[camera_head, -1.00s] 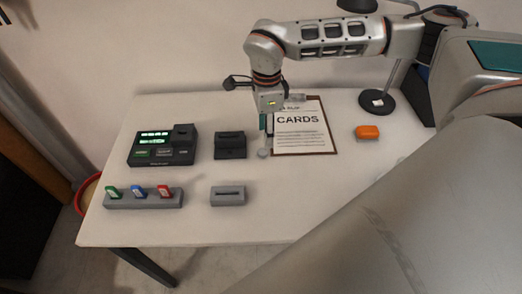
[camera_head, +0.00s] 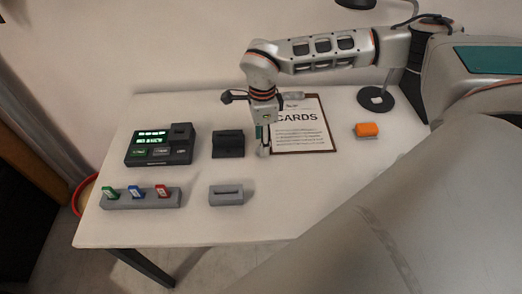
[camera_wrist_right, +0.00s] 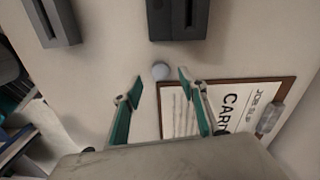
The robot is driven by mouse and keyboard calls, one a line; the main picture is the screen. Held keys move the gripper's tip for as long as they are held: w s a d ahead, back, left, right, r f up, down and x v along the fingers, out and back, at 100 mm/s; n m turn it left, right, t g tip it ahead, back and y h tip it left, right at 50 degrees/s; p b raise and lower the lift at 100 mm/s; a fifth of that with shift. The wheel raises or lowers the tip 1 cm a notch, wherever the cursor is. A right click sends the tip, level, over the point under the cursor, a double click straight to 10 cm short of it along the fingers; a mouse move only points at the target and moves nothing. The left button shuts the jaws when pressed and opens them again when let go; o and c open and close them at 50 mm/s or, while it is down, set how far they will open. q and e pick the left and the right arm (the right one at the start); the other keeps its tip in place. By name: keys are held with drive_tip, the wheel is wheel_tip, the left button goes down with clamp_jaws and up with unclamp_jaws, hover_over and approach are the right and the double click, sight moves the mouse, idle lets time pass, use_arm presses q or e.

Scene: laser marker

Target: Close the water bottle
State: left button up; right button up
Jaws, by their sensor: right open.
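No water bottle is recognisable in either view. A small round pale object (camera_wrist_right: 160,71) lies on the table in the right wrist view, just beyond and between my right fingertips; I cannot tell whether it is a cap. My right gripper (camera_wrist_right: 160,86) is open, with nothing between its fingers. In the head view my right gripper (camera_head: 263,143) points down beside the left edge of the clipboard (camera_head: 303,152), close above the table, and mostly hides the round object. My left gripper is not in view.
A black device with a green display (camera_head: 158,145), a black slotted block (camera_head: 228,144), a grey rack with coloured cards (camera_head: 140,199) and a grey slotted block (camera_head: 226,195) stand at left. An orange block (camera_head: 367,130) and a round stand base (camera_head: 376,99) are at right.

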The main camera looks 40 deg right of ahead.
wheel_tip(320, 180, down, 3)
drive_tip(key=shift+r, duration=0.15)
drive_tip(key=c, duration=0.8)
drive_tip(key=shift+o, duration=0.2)
drive_tip(key=shift+w, duration=0.1)
